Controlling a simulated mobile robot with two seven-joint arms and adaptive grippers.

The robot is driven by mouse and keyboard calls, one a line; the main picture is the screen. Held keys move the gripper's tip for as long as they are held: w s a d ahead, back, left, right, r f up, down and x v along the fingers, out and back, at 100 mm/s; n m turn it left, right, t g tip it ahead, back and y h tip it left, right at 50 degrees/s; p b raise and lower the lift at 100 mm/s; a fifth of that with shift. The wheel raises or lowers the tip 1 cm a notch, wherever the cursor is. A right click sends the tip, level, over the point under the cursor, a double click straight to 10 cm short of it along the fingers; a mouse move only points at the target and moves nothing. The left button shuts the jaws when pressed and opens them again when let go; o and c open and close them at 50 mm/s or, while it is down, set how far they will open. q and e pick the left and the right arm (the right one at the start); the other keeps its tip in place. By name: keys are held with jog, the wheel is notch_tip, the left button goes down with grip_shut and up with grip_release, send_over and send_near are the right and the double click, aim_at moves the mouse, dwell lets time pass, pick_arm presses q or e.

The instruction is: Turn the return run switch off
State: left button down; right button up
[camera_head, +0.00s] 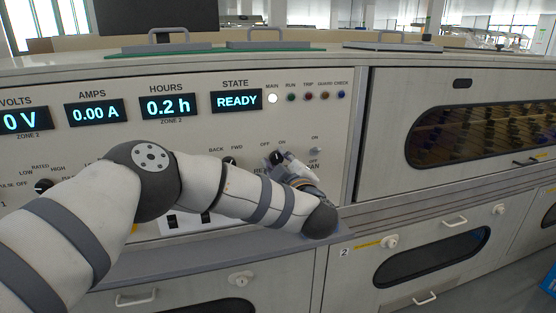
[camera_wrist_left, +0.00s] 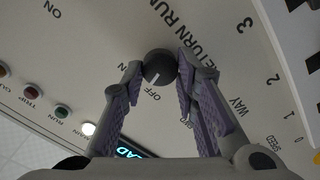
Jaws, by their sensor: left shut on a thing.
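The return run switch is a dark round knob (camera_wrist_left: 158,64) with a white pointer line, on the pale panel. In the left wrist view the pointer lies toward the OFF label, which is just below the knob. An ON label is beside the left finger. My left gripper (camera_wrist_left: 157,70) has its fingertips on both sides of the knob and is shut on it. In the head view the knob (camera_head: 277,157) shows beside my gripper (camera_head: 285,160), and my wrist covers part of the panel lettering. My right gripper is in neither view.
The panel has a row of lamps, with MAIN (camera_head: 273,99) lit white. The STATE display (camera_head: 237,101) reads READY. The BACK/FWD knob (camera_head: 230,162) is left of my gripper, and a switch marked ON/OFF is to the right. A ledge runs below the panel.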

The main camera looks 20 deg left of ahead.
pick_arm(q)
jog(key=shift+n, duration=1.5)
jog(key=c, duration=1.2)
grip_release()
jog(key=shift+c, duration=0.2)
jog(key=v, duration=1.2)
jog(key=shift+f, duration=0.1)
